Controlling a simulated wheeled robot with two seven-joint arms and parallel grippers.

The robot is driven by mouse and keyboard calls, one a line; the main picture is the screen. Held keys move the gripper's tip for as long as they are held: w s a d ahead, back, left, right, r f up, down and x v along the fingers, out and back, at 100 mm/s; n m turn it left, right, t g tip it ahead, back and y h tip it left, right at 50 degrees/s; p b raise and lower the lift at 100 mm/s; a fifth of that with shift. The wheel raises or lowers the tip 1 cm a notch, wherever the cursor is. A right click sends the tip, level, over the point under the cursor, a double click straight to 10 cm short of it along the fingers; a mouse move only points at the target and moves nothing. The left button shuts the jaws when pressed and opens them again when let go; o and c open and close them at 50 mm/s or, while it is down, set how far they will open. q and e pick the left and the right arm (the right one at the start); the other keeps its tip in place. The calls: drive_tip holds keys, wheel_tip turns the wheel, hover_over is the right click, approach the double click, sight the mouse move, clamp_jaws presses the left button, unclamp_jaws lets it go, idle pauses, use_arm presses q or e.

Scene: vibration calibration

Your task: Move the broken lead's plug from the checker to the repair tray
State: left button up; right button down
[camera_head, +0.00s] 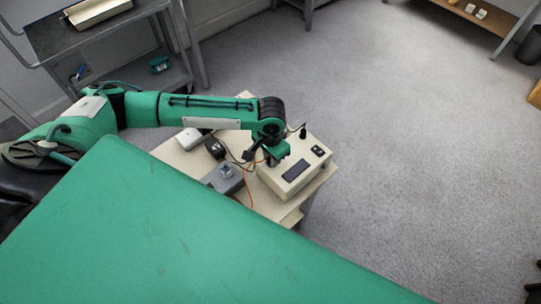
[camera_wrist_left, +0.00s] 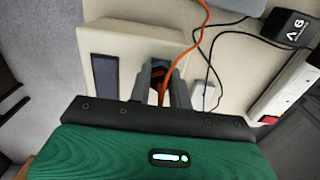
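The checker (camera_head: 295,172) is a beige box with a dark display, on the small table. My left gripper (camera_head: 273,158) is over its left side, fingers pointing down. In the left wrist view the fingers (camera_wrist_left: 160,80) stand on both sides of a dark plug (camera_wrist_left: 157,74) at the checker's face (camera_wrist_left: 128,38). The orange lead (camera_wrist_left: 193,45) runs from between the fingers. Whether the fingers press on the plug is not clear. A pale shallow tray (camera_head: 98,12) on the cart at upper left may be the repair tray. My right gripper is out of view.
A grey box (camera_head: 222,179) with a metal part on top stands left of the checker. A black adapter (camera_wrist_left: 287,24), a white power strip (camera_wrist_left: 292,88) and loose black cables are close by. The grey cart (camera_head: 50,40) stands at upper left.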

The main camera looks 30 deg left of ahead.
use_arm(q)
clamp_jaws()
drive_tip(key=shift+r+n+p, duration=0.1)
drive_tip(key=shift+n+p, duration=0.3)
drive_tip(key=shift+p, duration=0.2)
drive_tip(key=shift+n+p, duration=0.4)
drive_tip(key=shift+p, duration=0.1)
drive_tip(key=shift+w+n+p, duration=0.1)
drive_tip(key=shift+n+p, duration=0.2)
drive_tip(key=shift+p, duration=0.15)
drive_tip(key=shift+n+p, duration=0.7)
drive_tip(key=shift+p, duration=0.1)
drive_tip(key=shift+n+p, duration=0.8)
drive_tip(key=shift+p, duration=0.15)
drive_tip(key=shift+n+p, duration=0.6)
drive_tip(key=shift+p, duration=0.2)
drive_tip(key=shift+n+p, duration=0.7)
drive_tip(key=shift+p, duration=0.05)
